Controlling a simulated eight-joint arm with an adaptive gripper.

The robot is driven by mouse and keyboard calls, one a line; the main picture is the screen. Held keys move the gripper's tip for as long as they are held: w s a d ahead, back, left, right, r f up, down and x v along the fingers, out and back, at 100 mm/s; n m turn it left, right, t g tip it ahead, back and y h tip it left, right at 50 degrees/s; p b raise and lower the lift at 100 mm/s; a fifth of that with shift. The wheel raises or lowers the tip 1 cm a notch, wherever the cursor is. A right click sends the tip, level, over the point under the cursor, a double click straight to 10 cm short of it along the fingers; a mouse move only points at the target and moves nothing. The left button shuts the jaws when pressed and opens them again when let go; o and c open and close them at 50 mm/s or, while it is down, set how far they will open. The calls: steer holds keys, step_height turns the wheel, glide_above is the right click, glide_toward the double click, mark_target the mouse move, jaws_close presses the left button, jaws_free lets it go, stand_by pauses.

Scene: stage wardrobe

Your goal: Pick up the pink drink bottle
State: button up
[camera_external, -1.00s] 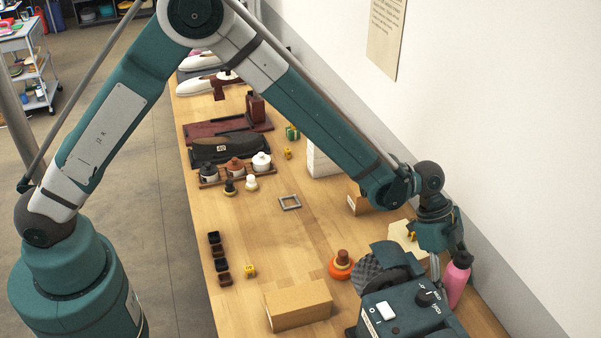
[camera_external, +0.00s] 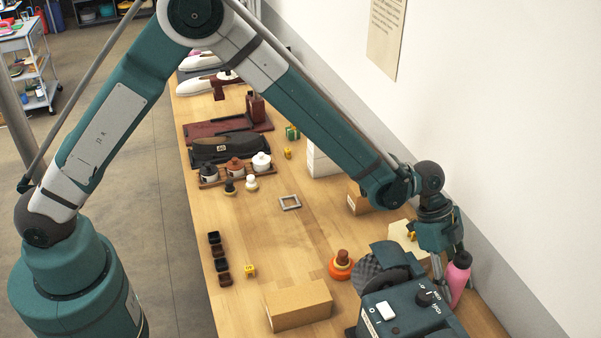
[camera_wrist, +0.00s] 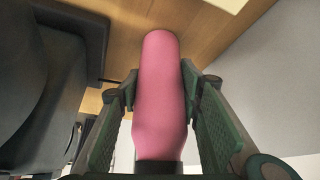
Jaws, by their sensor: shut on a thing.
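The pink drink bottle (camera_external: 457,283) has a dark cap and stands near the wall side of the table, at the right in the external view. It tilts slightly there. In the wrist view the bottle (camera_wrist: 160,88) fills the middle, between the two green-padded fingers. My gripper (camera_wrist: 160,110) is shut on the bottle, with a finger on each side of its body. In the external view my gripper (camera_external: 446,262) is at the bottle's upper part. I cannot tell whether the bottle's base touches the table.
A dark green machine (camera_external: 400,305) with a white switch stands close to the left of the bottle. The wall (camera_external: 520,240) is close on the right. A cardboard box (camera_external: 299,305) and an orange stacked object (camera_external: 341,266) stand further left. The table's middle is mostly clear.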

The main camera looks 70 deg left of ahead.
mark_target(462, 253)
steer(key=shift+r, duration=0.1)
steer(key=shift+r, duration=4.9)
